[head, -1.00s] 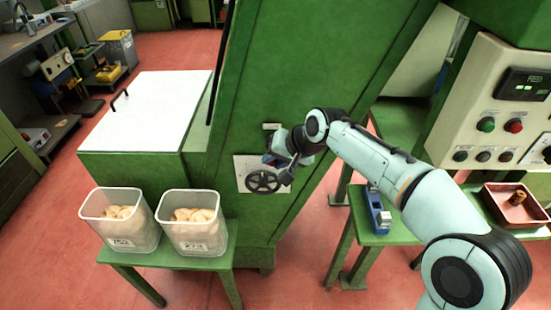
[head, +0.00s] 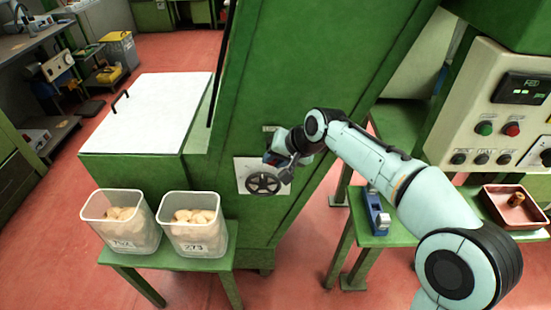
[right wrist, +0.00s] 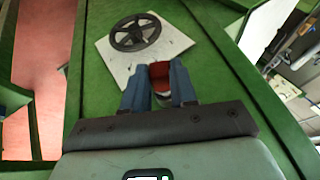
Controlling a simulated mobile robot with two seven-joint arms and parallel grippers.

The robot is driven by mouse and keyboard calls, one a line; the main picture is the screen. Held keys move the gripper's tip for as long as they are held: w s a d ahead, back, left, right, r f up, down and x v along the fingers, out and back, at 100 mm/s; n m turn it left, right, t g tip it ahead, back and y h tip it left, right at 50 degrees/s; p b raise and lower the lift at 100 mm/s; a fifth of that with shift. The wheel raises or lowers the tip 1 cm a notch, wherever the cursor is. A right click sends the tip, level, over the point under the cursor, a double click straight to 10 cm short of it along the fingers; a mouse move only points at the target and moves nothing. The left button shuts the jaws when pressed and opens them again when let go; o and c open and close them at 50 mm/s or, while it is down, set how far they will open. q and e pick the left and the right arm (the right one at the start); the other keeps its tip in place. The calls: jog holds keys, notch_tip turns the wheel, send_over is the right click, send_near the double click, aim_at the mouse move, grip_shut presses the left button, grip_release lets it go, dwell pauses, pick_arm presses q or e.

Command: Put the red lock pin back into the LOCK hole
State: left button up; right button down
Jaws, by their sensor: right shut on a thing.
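My right gripper (head: 271,159) is at the pale plate (head: 244,163) on the green machine's front, just above the dark handwheel (head: 263,183). In the right wrist view the gripper (right wrist: 158,80) has its two blue fingers shut on the red lock pin (right wrist: 158,69), whose red end shows between them. The pin's far end points toward the plate (right wrist: 178,40), beside the handwheel (right wrist: 135,32). The LOCK hole cannot be made out. I cannot tell whether the pin touches the plate. My left gripper is not in view.
Two clear bins of corks (head: 122,230) (head: 194,230) stand on a green bench at left front. A blue tool (head: 377,212) lies on a green stand right of the machine. A red tray (head: 515,207) holds a cork below the control panel (head: 500,105).

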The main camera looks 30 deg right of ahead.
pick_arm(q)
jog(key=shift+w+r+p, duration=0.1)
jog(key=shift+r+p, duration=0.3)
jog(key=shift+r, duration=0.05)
pick_arm(e)
jog(key=shift+w+d, duration=0.35)
jog(key=shift+w, duration=0.15)
jog(key=c, duration=0.8)
grip_release()
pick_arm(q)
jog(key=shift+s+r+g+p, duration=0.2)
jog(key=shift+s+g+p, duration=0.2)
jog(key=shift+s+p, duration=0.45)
pick_arm(e)
jog(key=v, duration=1.3)
jog(key=shift+s+r, duration=0.1)
jog(key=shift+r, duration=0.1)
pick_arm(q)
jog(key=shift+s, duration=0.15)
